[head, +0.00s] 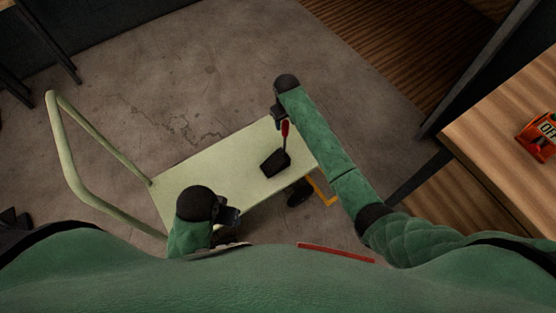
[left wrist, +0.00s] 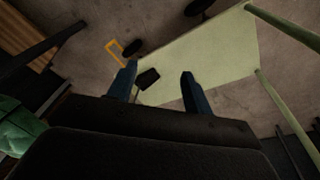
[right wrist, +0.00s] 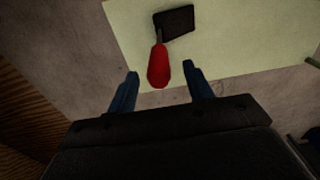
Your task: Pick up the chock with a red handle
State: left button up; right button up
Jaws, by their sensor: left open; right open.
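The chock is a black block (head: 275,163) with a red handle (head: 285,129), on the pale green cart (head: 178,172) near its right end. In the right wrist view the red handle (right wrist: 158,66) points toward my right gripper (right wrist: 162,82), with the black block (right wrist: 175,22) beyond it. My right gripper is open, and the handle's end shows between its fingertips; whether they touch cannot be told. In the head view the right gripper (head: 279,117) is beside the handle's upper end. My left gripper (head: 234,216) is open and empty above the cart's near edge. The block also shows in the left wrist view (left wrist: 149,78).
The cart's push rail (head: 70,165) rises at its left end. A yellow frame (head: 325,192) sticks out at its right end. The cart's left part is clear.

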aim_at(285, 128)
jog(key=shift+f, duration=0.75)
jog(key=shift+w+f+p, duration=0.1)
jog(key=shift+f+p, duration=0.5)
jog(key=shift+f, duration=1.7)
pick_arm(q)
jog(key=f, duration=0.1)
jog(key=w+f, duration=0.1)
jog(key=f, duration=0.2)
jog(key=shift+w+a, duration=0.1)
jog(key=shift+w, duration=0.25)
pick_arm(e)
jog(key=c, duration=1.1)
pick_arm(q)
jog(key=shift+r, duration=0.15)
pick_arm(e)
jog(key=shift+r, duration=0.1)
grip_shut()
jog(key=shift+r, duration=0.1)
